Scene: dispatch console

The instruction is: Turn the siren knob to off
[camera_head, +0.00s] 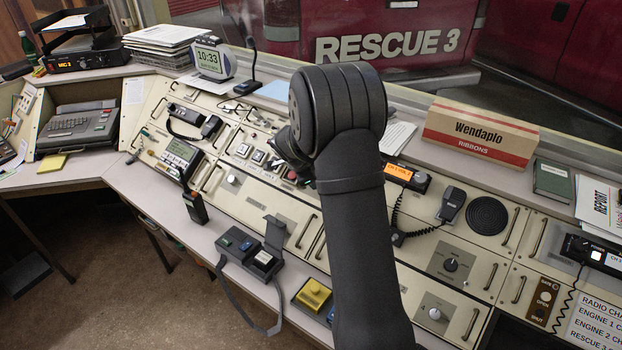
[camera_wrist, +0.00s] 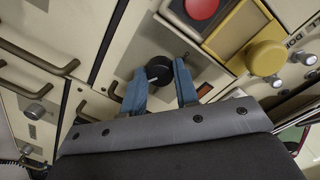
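In the wrist view, a round black knob (camera_wrist: 158,71) sits on a grey plate set in a cream panel. No label on it can be read, so I cannot tell for sure that it is the siren knob, nor its setting. My gripper (camera_wrist: 161,68) has two blue fingers spread apart, one on each side of the knob, the left one closer. Whether either finger touches it is unclear. In the head view my arm hides the fingers and the panel behind them. Another black knob (camera_head: 450,264) on a grey plate shows right of my arm.
Near the gripper are a red button (camera_wrist: 201,8) and a yellow button (camera_wrist: 266,57), with bar handles (camera_wrist: 38,57) to the left. Right of my arm are a silver knob (camera_head: 434,314), a corded microphone (camera_head: 452,204) and a speaker grille (camera_head: 487,215). A Wendaplo box (camera_head: 480,134) stands behind.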

